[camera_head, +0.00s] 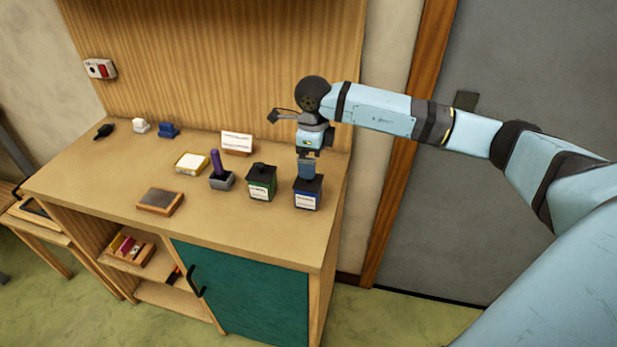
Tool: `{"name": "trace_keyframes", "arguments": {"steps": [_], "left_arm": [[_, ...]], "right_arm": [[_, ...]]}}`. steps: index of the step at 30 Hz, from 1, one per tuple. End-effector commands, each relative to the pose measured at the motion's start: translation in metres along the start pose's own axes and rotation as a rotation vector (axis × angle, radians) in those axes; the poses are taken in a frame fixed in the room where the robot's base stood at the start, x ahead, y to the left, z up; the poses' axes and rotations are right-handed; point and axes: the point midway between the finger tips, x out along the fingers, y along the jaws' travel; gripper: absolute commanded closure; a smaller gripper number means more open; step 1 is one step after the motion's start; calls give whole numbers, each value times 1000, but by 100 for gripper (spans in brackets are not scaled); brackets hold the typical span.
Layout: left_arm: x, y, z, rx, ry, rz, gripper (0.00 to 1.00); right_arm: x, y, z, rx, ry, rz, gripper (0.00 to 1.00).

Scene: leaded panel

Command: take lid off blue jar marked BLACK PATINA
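The blue jar (306,202) stands upright near the right end of the bench top. It has a white label, too small to read, and a dark lid (314,184). My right gripper (307,176) points straight down over the lid, with its fingers at the lid's top. The fingers hide the middle of the lid, and I cannot tell whether they are closed on it. The lid appears to sit on the jar. My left gripper is not in view.
A green jar (262,187) with a black lid stands just left of the blue jar. A grey holder (222,182), a yellow-rimmed box (191,163), a white card (237,141) and a flat brown block (160,201) lie further left. The front right bench top is clear.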

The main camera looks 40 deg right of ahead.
Motion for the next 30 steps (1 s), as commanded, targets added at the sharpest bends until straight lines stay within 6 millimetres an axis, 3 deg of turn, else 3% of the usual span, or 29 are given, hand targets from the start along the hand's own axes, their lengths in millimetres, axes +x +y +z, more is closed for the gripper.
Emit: {"name": "trace_keyframes", "arguments": {"steps": [8,18,26,30], "left_arm": [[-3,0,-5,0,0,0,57],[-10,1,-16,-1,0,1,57],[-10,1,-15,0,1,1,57],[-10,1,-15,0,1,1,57]], "right_arm": [[22,0,1,-1,0,2,0],[66,-2,4,-1,-1,2,0],[69,-2,4,-1,-2,1,0],[69,-2,4,-1,-2,2,32]]}}
